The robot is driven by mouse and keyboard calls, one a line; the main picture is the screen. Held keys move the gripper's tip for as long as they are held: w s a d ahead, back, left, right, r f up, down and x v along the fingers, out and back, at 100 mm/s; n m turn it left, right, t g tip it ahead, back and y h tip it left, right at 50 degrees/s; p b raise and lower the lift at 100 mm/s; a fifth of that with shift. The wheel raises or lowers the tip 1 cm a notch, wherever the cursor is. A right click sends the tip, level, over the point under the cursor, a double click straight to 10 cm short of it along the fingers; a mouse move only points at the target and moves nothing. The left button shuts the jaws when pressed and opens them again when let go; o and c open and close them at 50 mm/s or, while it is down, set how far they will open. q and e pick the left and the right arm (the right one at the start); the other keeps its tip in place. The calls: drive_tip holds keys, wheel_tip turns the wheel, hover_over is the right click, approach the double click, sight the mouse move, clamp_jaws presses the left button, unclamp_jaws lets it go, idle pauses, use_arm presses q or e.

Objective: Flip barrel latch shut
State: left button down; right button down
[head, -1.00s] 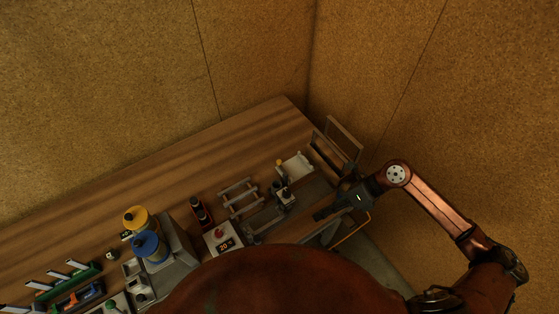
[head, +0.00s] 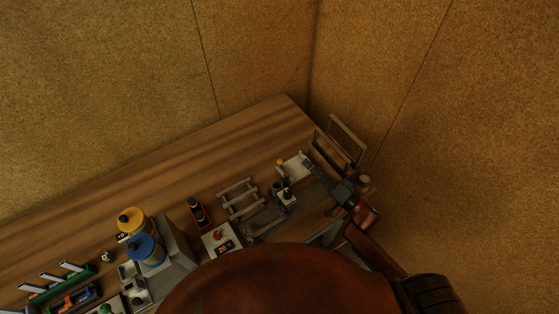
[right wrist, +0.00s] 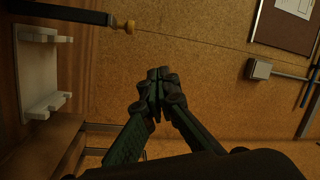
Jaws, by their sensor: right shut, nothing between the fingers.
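A tilted frame (head: 343,137) stands at the far right end of the wooden bench in the head view. I cannot make out a barrel latch with certainty. My right gripper (head: 324,179) is at the bench's right end, just in front of the frame's lower part, pointing up and left. In the right wrist view its fingers (right wrist: 158,82) are together with nothing between them. A white bracket (right wrist: 38,72) is at the left edge. My left gripper is not in view.
A white plate (head: 298,160) and a small dark-and-white device (head: 285,194) are left of my right gripper. A metal rack (head: 238,197), red holder (head: 200,212) and yellow and blue spools (head: 145,246) stand further left. The bench's back strip (head: 190,160) is clear.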

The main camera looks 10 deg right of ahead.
drive_tip(key=f+m, duration=0.2)
drive_tip(key=d+f+m+h, duration=0.1)
drive_tip(key=m, duration=0.1)
drive_tip(key=shift+w+d+f, duration=0.1)
drive_tip(key=shift+d+f, duration=0.05)
drive_tip(key=shift+f, duration=0.2)
drive_tip(key=w+a+p, duration=0.1)
drive_tip(key=w+a, duration=0.5)
drive_tip(key=a, duration=0.1)
drive_tip(key=shift+a+p, duration=0.3)
drive_tip(key=shift+p, duration=0.05)
